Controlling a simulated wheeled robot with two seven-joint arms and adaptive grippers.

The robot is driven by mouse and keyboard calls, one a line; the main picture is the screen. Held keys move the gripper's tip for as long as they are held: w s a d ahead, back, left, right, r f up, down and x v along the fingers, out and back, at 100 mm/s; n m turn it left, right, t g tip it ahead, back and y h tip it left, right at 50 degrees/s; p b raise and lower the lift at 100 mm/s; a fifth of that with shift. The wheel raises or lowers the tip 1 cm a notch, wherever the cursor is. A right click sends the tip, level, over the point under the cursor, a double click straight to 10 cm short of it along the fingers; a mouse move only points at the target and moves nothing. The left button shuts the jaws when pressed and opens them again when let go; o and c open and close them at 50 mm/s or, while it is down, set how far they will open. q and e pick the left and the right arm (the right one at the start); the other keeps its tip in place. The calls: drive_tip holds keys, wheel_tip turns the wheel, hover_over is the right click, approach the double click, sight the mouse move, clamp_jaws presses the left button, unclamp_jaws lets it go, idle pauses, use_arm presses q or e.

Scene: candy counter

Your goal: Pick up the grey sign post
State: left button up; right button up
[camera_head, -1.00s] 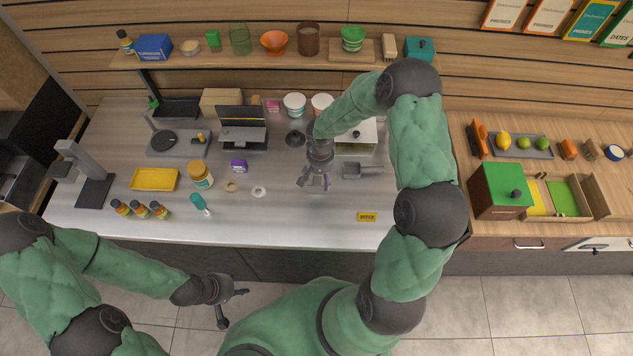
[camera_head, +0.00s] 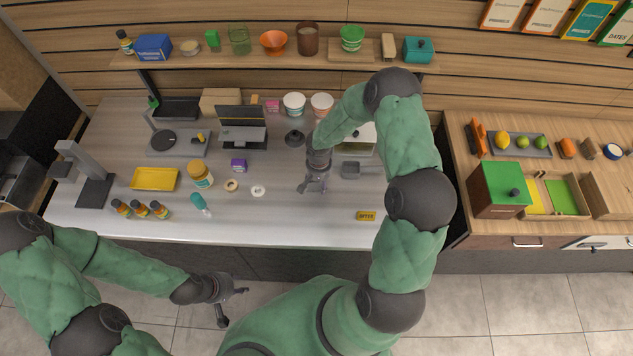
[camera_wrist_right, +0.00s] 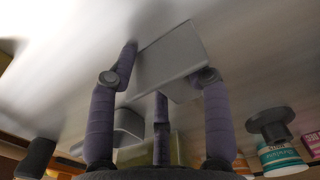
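A light grey flat-sided piece (camera_wrist_right: 175,60), likely the grey sign post, lies at the fingers of my right gripper (camera_wrist_right: 165,75) in the right wrist view. The fingers are spread, with one on either side of it and a third below. I cannot tell whether any finger touches it. In the head view my right gripper (camera_head: 314,187) is low over the middle of the counter and mostly hides that piece. My left gripper (camera_head: 232,300) is open and empty, in front of the counter and over the floor.
A grey scoop (camera_head: 358,170) lies just right of my right gripper. A black knobbed piece (camera_head: 294,137) and tubs (camera_head: 293,104) stand behind it. The counter's front middle is clear.

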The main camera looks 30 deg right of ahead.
drive_tip(key=c, duration=0.6)
drive_tip(key=shift+r, duration=0.1)
